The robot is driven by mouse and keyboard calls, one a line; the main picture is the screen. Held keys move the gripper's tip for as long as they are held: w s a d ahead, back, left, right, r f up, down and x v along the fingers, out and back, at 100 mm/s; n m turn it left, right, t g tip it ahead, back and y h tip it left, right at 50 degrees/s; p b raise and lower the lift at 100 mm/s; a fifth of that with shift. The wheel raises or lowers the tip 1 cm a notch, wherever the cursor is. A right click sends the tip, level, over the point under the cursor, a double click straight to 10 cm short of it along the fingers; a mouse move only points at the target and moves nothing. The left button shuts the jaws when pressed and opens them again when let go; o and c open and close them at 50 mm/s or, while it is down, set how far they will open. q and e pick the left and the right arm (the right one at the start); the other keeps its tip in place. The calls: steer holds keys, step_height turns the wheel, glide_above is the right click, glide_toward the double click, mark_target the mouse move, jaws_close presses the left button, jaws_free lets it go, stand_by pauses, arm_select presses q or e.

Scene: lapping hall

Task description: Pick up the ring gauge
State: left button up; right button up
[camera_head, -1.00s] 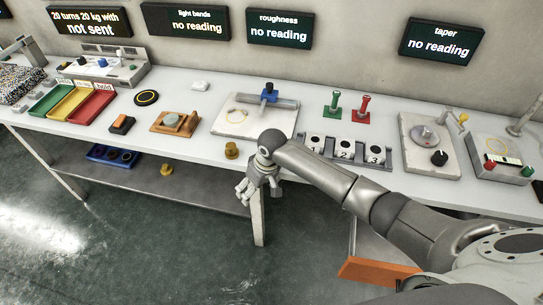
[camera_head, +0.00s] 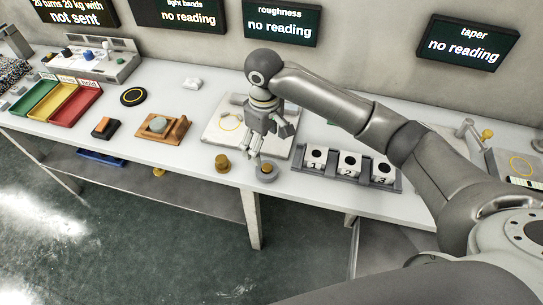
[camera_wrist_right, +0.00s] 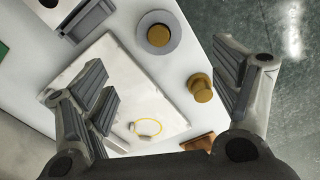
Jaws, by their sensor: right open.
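A grey ring around a brass-coloured centre, which looks like the ring gauge (camera_head: 267,176), stands near the front edge of the white table. It shows at the top middle of the right wrist view (camera_wrist_right: 176,47). My right gripper (camera_head: 270,146) is open and empty, fingers pointing down, just above and behind this ring. In the right wrist view its fingers (camera_wrist_right: 162,68) are spread wide, with the ring ahead of them and apart from them. I cannot tell whether the brass centre is a separate piece. My left gripper is not in view.
A brass knob-shaped piece (camera_head: 222,163) stands close left of the ring. A pale plate (camera_head: 217,137) with a yellow ring lies behind. A grey rack (camera_head: 345,176) with numbered white blocks is to the right. The table's front edge (camera_head: 215,180) is close.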

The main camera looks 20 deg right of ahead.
mark_target(267, 167)
steer(key=shift+w+d+f, duration=0.15)
steer(key=shift+d+f, duration=0.1)
steer(key=shift+f, duration=0.6)
steer(key=f, duration=0.2)
steer(key=shift+s+a+f, duration=0.3)
steer(key=shift+s+f, duration=0.1)
steer(key=shift+f+p, duration=0.3)
steer(key=shift+f, duration=0.05)
step_height(267, 167, down, 4)
steer(key=shift+d+f+p, duration=0.15)
steer(key=shift+f+p, duration=0.05)
steer(key=shift+p, duration=0.4)
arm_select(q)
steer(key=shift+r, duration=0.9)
arm_select(e)
steer(key=shift+f, duration=0.45)
